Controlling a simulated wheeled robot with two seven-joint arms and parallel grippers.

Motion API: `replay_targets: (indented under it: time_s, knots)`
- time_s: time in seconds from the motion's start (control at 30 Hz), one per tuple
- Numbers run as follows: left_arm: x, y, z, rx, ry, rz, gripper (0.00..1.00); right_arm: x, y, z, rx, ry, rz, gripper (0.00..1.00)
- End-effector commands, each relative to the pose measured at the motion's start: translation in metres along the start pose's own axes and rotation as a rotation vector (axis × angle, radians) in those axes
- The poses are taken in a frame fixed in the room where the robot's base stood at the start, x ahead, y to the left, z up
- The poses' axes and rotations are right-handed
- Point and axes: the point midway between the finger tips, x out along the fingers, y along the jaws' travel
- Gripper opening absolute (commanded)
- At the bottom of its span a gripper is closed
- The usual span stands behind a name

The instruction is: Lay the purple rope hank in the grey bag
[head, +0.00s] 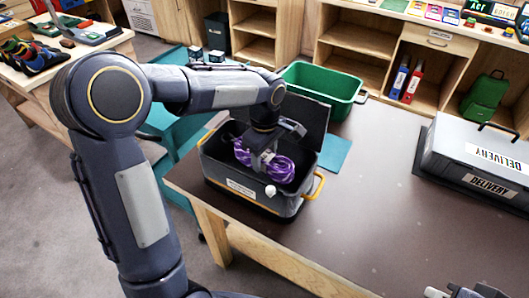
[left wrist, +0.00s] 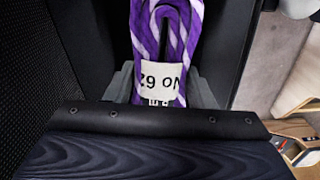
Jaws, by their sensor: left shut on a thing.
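The purple and white rope hank (head: 281,170) is in the mouth of the grey bag (head: 246,203), below the rim at least in part. The bag is boxy and open, with yellow end handles and its dark lid raised at the back. My left gripper (head: 263,160) reaches down into it, shut on the hank. In the left wrist view the hank (left wrist: 180,35) hangs between the fingers, with a white label marked upside down. Whether it touches the bag floor is hidden. My right gripper (head: 465,291) shows only partly at the bottom edge, away from the bag.
The bag stands on a brown table (head: 370,210) near its left corner. A green crate (head: 325,82) stands behind it, with a teal mat (head: 335,152) beside it. A grey delivery case (head: 475,155) is at the right. The middle of the table is clear.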

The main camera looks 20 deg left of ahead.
Motion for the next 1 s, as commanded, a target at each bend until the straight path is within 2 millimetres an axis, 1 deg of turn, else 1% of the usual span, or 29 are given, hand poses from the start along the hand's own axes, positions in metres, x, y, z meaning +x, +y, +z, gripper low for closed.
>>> replay_targets:
  time_s: [0.03,0.6,0.8,1.0]
  knots:
    - [0.009,0.0,0.0,0.0,0.0,0.001,0.18,0.007,0.003,0.003,0.0,0.0,0.0,0.0]
    - [0.065,0.0,0.0,0.0,0.001,0.001,0.18,0.042,0.019,0.021,0.0,0.0,0.0,0.0]
    - [0.077,0.0,0.0,0.0,0.0,0.001,0.18,0.049,0.022,0.025,0.0,0.0,0.0,0.0]
    - [0.081,0.0,0.0,0.0,0.0,0.001,0.18,0.051,0.023,0.025,0.0,0.0,0.0,0.0]
